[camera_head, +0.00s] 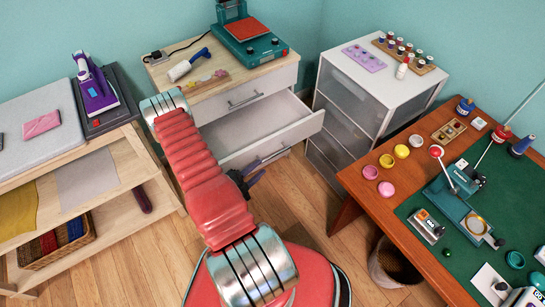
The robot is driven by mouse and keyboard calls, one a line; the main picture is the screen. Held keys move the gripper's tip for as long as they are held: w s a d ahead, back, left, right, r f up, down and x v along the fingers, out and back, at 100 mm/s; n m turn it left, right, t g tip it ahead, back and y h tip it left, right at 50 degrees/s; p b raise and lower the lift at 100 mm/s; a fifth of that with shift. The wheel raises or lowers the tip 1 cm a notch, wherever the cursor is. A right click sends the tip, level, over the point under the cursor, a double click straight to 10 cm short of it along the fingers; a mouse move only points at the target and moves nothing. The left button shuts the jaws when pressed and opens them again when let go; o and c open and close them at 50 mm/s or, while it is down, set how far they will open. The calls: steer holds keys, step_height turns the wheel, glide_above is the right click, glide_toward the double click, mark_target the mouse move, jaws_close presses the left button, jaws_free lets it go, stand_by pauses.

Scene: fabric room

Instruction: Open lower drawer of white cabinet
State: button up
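The white cabinet (283,76) with a pale wooden top stands against the back wall, left of centre. Its upper drawer (250,92) is shut and has a metal bar handle (245,99). Its lower drawer (257,122) is pulled out, and the empty pale inside shows. The lower drawer's handle (276,154) is on its front face. My gripper (257,172) is dark and small in view, close to the left end of this handle. My red arm partly hides it. I cannot tell whether its fingers touch the handle or are closed.
A second white cabinet (388,88) with grey translucent drawers stands close at right. A brown table (362,187) with a green mat fills the right. A wooden shelf unit (126,150) stands at left. A basket (391,268) sits under the table. Wooden floor (288,200) is clear between.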

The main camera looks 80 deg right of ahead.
mark_target(273, 156)
steer(key=shift+x, duration=5)
steer(key=shift+c, duration=0.4)
jaws_close()
steer(key=shift+s, duration=0.1)
